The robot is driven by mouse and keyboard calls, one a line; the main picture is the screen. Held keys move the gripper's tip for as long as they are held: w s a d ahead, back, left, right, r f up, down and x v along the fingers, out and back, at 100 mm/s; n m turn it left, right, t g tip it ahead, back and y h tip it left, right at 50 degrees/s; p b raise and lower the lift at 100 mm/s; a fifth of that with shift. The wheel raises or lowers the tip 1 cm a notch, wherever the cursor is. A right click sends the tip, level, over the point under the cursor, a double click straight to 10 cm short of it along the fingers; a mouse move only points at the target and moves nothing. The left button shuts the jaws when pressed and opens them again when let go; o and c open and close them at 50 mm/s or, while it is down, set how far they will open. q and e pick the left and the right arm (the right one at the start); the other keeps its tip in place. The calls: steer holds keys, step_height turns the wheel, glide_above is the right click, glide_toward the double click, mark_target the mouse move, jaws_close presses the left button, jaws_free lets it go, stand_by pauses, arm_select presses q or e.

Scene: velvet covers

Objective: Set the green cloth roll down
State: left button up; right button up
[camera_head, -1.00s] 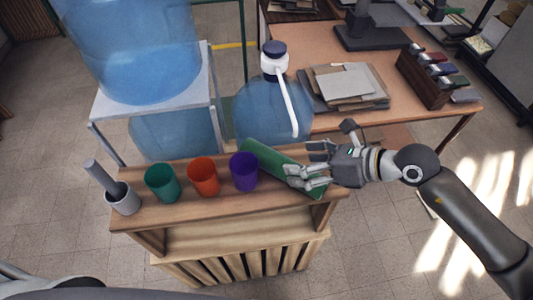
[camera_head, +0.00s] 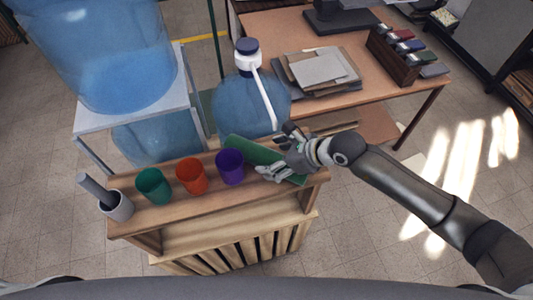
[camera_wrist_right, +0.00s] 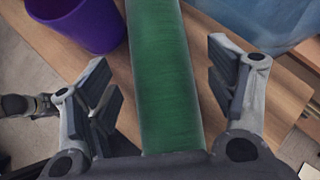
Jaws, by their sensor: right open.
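My right gripper (camera_head: 275,160) is over the near right part of the roll. In the right wrist view the roll (camera_wrist_right: 163,75) runs between the two open fingers (camera_wrist_right: 165,88), with a gap on each side. The roll's near end is hidden by the gripper's palm.
A purple cup (camera_head: 230,167), an orange cup (camera_head: 192,176), a green cup (camera_head: 153,186) and a grey mortar with pestle (camera_head: 117,205) stand in a row left of the roll. A blue water jug (camera_head: 235,105) is close behind. A desk (camera_head: 385,85) with papers stands beyond.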

steer(key=shift+x, duration=1.1)
steer(key=c, duration=1.2)
steer(key=shift+r, duration=0.1)
steer(key=shift+c, duration=0.6)
